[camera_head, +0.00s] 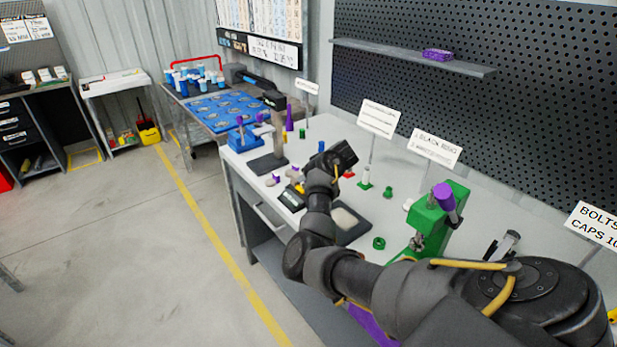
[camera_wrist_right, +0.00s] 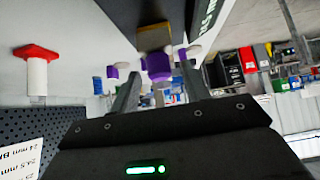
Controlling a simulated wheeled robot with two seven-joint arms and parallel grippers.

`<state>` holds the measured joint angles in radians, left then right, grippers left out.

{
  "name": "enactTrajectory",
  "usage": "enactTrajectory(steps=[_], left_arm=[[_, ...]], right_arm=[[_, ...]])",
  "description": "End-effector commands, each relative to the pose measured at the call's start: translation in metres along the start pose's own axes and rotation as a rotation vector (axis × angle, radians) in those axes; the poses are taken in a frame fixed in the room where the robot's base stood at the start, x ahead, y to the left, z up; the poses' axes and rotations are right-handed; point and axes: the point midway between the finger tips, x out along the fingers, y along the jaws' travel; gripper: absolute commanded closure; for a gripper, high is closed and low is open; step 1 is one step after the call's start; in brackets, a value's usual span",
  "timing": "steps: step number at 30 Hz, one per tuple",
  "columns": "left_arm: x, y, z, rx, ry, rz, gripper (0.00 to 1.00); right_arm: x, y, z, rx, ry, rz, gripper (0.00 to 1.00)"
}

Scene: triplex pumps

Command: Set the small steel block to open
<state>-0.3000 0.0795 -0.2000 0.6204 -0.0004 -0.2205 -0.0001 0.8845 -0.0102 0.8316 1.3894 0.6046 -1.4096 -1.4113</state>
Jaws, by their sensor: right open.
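No part stands out clearly as the small steel block. A small steel fitting (camera_head: 418,243) sits low on a green stand (camera_head: 452,212) with a tilted purple cylinder (camera_head: 444,196) on top. My right gripper (camera_head: 338,160) is above the white bench, to the left of the stand and apart from it. In the right wrist view its two fingers (camera_wrist_right: 160,92) are spread. A purple part (camera_wrist_right: 158,68) below a yellowish block (camera_wrist_right: 153,38) shows between and beyond them; contact cannot be told. My left gripper is out of view.
A green ring (camera_head: 379,243) lies near the front edge. A perforated wall (camera_head: 520,90) stands behind. Floor to the left is clear.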

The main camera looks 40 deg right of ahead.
Motion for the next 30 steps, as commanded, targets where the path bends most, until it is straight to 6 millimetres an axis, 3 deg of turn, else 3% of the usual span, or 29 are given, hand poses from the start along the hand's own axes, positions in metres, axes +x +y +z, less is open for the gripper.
enactTrajectory(steps=[4, 13, 24, 30], left_arm=[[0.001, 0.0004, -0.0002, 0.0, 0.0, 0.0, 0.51], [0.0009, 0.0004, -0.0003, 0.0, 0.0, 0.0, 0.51], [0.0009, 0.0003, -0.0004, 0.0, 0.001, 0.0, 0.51], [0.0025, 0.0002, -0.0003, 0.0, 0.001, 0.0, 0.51]], right_arm=[[0.0101, -0.0013, -0.0003, -0.002, 0.0, -0.002, 0.54], [0.0116, -0.0009, -0.0003, -0.002, 0.001, -0.001, 0.54], [0.0114, -0.0007, -0.0002, -0.002, 0.0, 0.0, 1.0], [0.0141, -0.0043, -0.0018, -0.006, 0.0, -0.005, 1.0]])
